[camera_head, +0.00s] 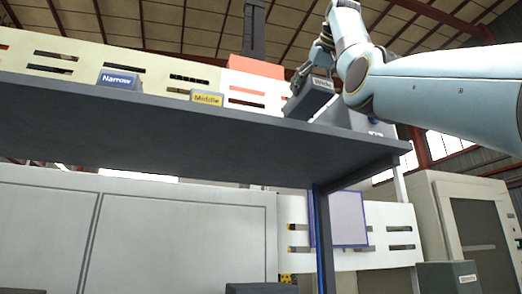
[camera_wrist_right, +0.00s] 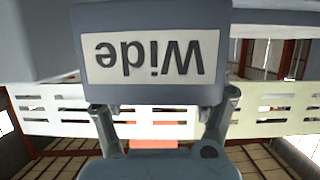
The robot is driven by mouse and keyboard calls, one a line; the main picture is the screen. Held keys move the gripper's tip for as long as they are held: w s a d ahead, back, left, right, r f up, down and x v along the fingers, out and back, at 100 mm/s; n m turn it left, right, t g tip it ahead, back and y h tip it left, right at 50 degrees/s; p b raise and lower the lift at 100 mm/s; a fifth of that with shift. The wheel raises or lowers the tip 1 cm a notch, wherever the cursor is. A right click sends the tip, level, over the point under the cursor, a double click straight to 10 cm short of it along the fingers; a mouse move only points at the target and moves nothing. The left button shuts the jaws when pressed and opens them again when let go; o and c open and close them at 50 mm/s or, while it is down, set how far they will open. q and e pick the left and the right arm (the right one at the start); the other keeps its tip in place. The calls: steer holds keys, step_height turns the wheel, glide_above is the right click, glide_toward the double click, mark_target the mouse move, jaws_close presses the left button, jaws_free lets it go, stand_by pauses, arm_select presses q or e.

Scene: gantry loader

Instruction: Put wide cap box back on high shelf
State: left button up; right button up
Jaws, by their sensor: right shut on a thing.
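The wide cap box (camera_head: 308,100) is dark grey with a "Wide" label, and it looks tilted at the right part of the high shelf (camera_head: 200,125). My right gripper (camera_head: 318,72) is shut on it from above and behind. In the right wrist view the wide cap box (camera_wrist_right: 150,15) fills the top middle, its label upside down, between the fingers of my right gripper (camera_wrist_right: 160,125). I cannot tell whether its underside touches the shelf. My left gripper is not in view.
On the shelf to the left stand a box labelled "Narrow" (camera_head: 119,80) and a box labelled "Middle" (camera_head: 207,98). A slotted pale panel (camera_head: 60,55) runs behind them. A shelf post (camera_head: 322,235) stands below. A grey cabinet (camera_head: 470,220) is at the right.

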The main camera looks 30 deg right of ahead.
steer(key=w+a+f, duration=0.1)
steer(key=a+f, duration=0.1)
steer(key=a, duration=0.1)
steer(key=w+a+f, duration=0.1)
steer(key=a+f, duration=0.1)
steer(key=a, duration=0.2)
steer(key=w+a+f+p, duration=0.1)
steer(key=a+f, duration=0.2)
steer(key=shift+a, duration=0.3)
step_height(320, 180, down, 3)
steer(key=shift+a, duration=0.1)
steer(key=shift+w+f, duration=0.1)
steer(key=shift+f, duration=0.1)
steer(key=shift+s, duration=0.25)
steer(key=o, duration=1)
steer(key=shift+c, duration=0.2)
steer(key=o, duration=0.5)
steer(key=shift+w+f, duration=0.1)
steer(key=shift+w, duration=0.05)
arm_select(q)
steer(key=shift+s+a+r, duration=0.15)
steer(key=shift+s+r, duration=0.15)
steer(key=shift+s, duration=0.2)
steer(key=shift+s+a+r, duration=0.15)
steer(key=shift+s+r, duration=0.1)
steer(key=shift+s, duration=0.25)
